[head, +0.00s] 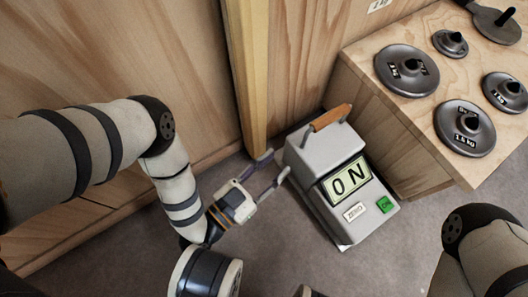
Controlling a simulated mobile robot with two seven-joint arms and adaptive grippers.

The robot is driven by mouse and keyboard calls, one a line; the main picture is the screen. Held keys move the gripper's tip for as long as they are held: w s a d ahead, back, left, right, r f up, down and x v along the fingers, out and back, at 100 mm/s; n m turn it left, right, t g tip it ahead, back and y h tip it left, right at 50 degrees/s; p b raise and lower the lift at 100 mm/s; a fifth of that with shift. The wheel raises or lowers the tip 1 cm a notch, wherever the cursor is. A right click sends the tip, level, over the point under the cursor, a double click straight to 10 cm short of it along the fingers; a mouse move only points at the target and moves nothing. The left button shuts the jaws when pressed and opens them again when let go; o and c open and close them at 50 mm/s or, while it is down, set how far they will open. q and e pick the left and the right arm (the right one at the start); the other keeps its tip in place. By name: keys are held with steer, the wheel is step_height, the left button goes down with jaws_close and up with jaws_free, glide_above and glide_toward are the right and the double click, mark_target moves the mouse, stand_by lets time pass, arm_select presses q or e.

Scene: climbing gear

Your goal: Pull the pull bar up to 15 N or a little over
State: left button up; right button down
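The pull bar (330,118) is a wooden handle on top of a grey force gauge (318,190) that stands on the floor. The gauge's display (345,180) reads 0 N. My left gripper (276,164) is open and empty. Its two fingertips point up and right, just left of the gauge and short of the bar. The gripper and the bar look apart. My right arm (485,245) shows at the lower right; I cannot see its fingers.
The gauge has a ZERO button (355,212) and a green button (384,205) on its front. A wooden box (400,140) close on the right bears several round weights (464,128). A wooden post (250,75) and panel stand behind. Grey floor is free in front.

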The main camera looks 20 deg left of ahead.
mark_target(305, 135)
arm_select(q)
steer(key=b+x, duration=0.3)
steer(key=x, duration=0.8)
steer(key=shift+b, duration=0.35)
jaws_close()
steer(key=shift+s+r+p, duration=0.1)
steer(key=shift+r+p, duration=1)
steer(key=shift+p, duration=0.15)
